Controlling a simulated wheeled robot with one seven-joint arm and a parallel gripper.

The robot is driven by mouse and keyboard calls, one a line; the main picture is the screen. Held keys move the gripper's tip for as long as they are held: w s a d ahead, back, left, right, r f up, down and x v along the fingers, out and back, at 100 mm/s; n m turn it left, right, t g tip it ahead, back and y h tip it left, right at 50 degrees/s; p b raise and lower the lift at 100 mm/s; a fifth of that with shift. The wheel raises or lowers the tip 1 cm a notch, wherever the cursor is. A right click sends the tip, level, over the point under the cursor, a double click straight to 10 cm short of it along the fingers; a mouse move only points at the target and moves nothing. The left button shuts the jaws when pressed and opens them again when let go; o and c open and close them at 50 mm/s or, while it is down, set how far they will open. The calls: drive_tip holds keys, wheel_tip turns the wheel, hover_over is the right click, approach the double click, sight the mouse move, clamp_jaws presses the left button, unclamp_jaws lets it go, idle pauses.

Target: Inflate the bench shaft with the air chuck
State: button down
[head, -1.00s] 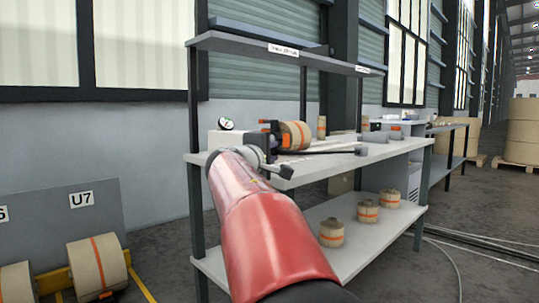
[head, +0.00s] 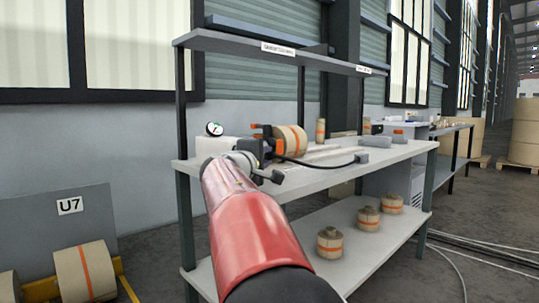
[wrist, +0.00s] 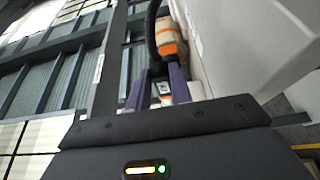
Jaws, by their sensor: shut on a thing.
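In the wrist view my gripper (wrist: 158,74) has its two purple-grey fingers closed around a small dark piece, apparently the air chuck, with a black hose (wrist: 150,25) rising above it. A kraft roll with an orange band (wrist: 168,42) shows just beyond the fingertips. In the head view this roll (head: 291,141) sits on the bench (head: 320,180) by orange-tipped black parts (head: 261,131), probably the shaft mount. My red arm reaches to the bench's left end and hides most of the gripper. Whether the chuck touches the shaft valve, I cannot tell.
A pressure gauge (head: 214,128) stands over a pale box (head: 210,148) at the bench's left end. Bench posts and an upper shelf (head: 265,40) frame the work area. Several small rolls (head: 330,243) stand on the lower shelf. A floor roll (head: 85,271) lies by the U7 sign.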

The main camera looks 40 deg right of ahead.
drive_tip(key=shift+w+a+p, duration=0.1)
drive_tip(key=shift+w+p, duration=0.4)
drive_tip(key=shift+w, duration=1.15)
drive_tip(key=shift+w, duration=0.25)
drive_tip(key=shift+w+a, duration=0.15)
idle(6.0)
